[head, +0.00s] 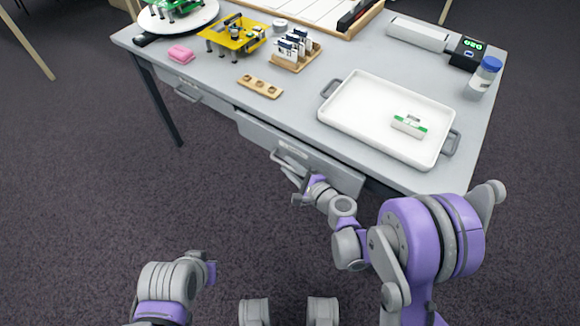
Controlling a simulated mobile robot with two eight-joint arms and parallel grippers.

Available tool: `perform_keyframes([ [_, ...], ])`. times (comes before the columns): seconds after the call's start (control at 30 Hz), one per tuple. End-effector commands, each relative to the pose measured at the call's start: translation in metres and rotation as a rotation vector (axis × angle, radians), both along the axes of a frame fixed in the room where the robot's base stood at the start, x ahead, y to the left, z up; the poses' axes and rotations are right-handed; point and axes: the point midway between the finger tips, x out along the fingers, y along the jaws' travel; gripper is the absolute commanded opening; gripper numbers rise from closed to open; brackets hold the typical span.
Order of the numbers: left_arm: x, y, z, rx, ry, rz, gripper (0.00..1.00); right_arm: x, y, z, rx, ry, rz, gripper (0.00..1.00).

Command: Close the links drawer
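The desk's front carries two grey drawers, one to the left (214,103) and one to the right (330,171). The right one's front stands out a little from under the desk top, so it looks slightly open. It bears a small label too small to read, so I cannot tell which is the links drawer. My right gripper (296,186) is at the right drawer's bar handle (283,157), close to or touching it. Its fingers are too small to tell open from shut. My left arm is low at the left; its fingers cannot be made out.
The dark floor before the left drawer is clear.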

Motion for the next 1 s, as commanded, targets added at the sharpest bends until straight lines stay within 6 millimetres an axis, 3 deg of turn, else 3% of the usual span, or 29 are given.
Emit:
perform_keyframes([
  [0.2, 0.0001, 0.0, 0.0001, 0.0, 0.0, 0.0, 0.0, 0.0001, 0.0001, 0.0001, 0.0, 0.0, 0.0, 0.25],
  [0.33, 0.0001, 0.0, 0.0001, 0.0, 0.0, 0.0, 0.0, 0.0, 0.0, 0.0001, 0.0, 0.0, 0.0, 0.02],
  [0.37, 0.0001, 0.0, 0.0001, 0.0, 0.0, 0.0, 0.0, 0.0, 0.0, 0.0001, 0.0, 0.0, 0.0, 0.0],
  [1.0, 0.0, 0.0, 0.0001, 0.0, 0.0, 0.0, 0.0, -0.0001, -0.0001, 0.0001, -0.001, -0.001, 0.0, 0.0],
])
